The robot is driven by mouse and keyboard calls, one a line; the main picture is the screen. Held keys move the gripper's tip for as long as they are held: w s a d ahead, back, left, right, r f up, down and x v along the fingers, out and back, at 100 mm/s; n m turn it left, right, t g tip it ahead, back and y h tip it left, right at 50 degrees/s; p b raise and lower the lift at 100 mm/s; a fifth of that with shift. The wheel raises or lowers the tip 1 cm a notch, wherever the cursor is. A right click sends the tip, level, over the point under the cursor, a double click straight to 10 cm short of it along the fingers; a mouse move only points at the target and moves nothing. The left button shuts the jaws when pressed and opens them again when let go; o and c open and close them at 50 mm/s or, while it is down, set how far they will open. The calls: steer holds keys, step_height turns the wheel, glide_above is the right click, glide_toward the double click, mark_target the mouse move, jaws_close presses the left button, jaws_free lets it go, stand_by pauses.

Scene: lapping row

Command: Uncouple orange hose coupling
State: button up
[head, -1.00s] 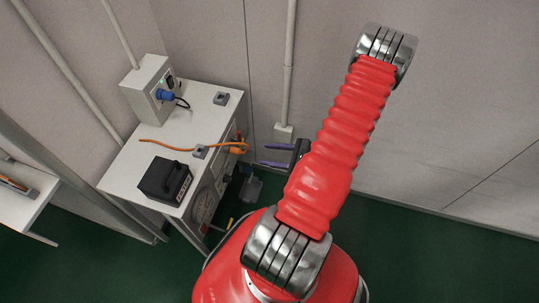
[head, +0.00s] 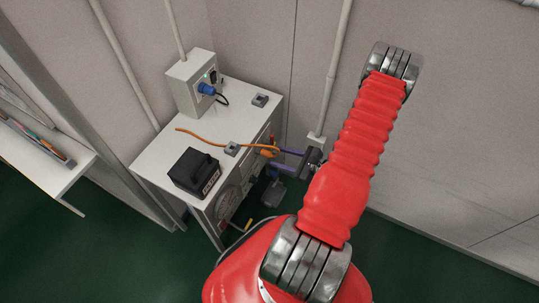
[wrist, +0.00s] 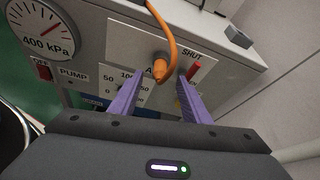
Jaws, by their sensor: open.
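The orange hose (head: 203,140) lies across the white cabinet top and hangs over the front edge. Its orange coupling (wrist: 157,73) sits on the front panel, with the hose bending down into it from above; it also shows in the head view (head: 268,152). My gripper (wrist: 160,84) has purple fingers, spread apart and empty. In the wrist view the coupling appears between the fingertips, with a gap on each side. In the head view my gripper (head: 276,159) points at the panel from the right, its tips close to the coupling; the exact depth gap cannot be told.
A red lever (wrist: 195,71) under the word SHUT stands close to the right finger. A gauge (wrist: 40,28) marked 400 kPa and a red pump switch (wrist: 43,72) are left. A black box (head: 194,173), a grey hose clip (head: 231,149) and a socket box (head: 192,83) are on the cabinet.

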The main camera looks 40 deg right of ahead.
mark_target(270, 155)
steer(key=shift+x, duration=2.85)
steer(key=shift+c, duration=0.6)
jaws_close()
steer(key=shift+s+d, duration=0.25)
steer(key=shift+s, duration=0.45)
steer(key=shift+s+d, duration=0.25)
steer(key=shift+s, duration=0.4)
steer(key=shift+s+d, duration=0.3)
steer(key=shift+s, duration=0.65)
steer(key=shift+s+d, duration=0.3)
steer(key=shift+s, duration=0.6)
